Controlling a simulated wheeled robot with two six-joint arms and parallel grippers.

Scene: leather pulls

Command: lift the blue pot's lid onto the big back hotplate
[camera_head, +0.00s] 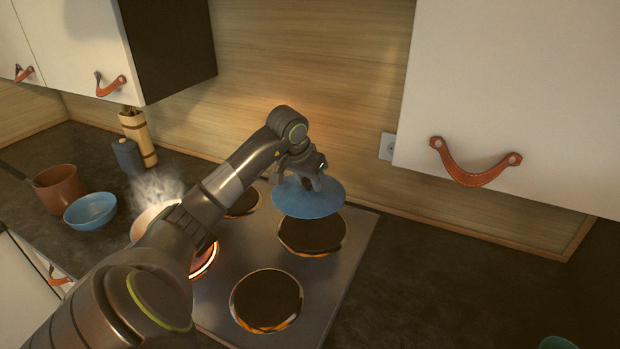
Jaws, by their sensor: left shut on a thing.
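My left gripper (304,179) is shut on the blue lid (309,201), a flat round disc. The lid is over the far edge of the big back hotplate (312,238), and looks slightly above it, with the plate's dark face showing below. A steaming pot (149,216) stands at the left side of the hob, open at the top. My right gripper is not in view.
The front right hotplate (266,301) is bare; a smaller back hotplate (242,204) is partly hidden. A blue bowl (90,211) and brown pot (58,189) stand left. A white cupboard (510,90) hangs at right; the counter below is mostly clear.

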